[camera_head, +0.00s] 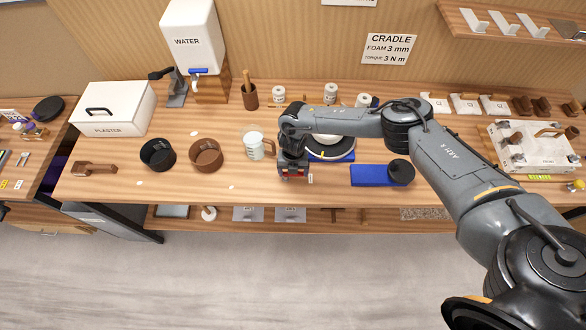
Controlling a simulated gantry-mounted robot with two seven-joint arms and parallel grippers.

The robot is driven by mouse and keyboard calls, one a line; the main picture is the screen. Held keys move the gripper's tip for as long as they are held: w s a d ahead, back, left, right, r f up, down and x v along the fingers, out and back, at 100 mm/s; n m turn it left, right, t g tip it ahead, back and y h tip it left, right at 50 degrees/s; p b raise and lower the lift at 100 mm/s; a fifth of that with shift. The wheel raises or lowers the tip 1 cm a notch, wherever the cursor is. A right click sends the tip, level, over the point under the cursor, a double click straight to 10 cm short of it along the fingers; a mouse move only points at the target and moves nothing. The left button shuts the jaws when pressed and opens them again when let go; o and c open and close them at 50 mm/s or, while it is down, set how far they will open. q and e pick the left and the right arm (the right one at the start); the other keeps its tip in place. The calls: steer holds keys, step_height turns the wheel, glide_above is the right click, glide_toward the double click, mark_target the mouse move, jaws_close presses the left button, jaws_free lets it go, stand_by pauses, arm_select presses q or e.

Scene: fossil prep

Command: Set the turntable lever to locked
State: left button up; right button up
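The turntable (343,154) stands near the middle of the bench, a dark round plate with a pale piece on it and blue showing below. My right arm crosses in front of it and hides much of it. My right gripper (294,176) points down at the turntable's left front side, close to the bench's front edge. I cannot tell whether its fingers are open or shut, or whether they touch anything. The lever is not clearly visible, so its position cannot be read. My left gripper is not in view.
A blue pad (365,176) with a dark round object (400,172) lies right of the turntable. A clear beaker (253,146), a brown bowl (206,155) and a black bowl (157,154) stand to the left. Small jars line the back. The bench front left is mostly clear.

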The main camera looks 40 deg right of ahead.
stand_by(0.4)
steer(key=o, duration=0.9)
steer(key=shift+r, duration=0.1)
step_height(320, 180, up, 11)
steer(key=shift+f+b, duration=0.15)
steer(key=shift+b, duration=0.8)
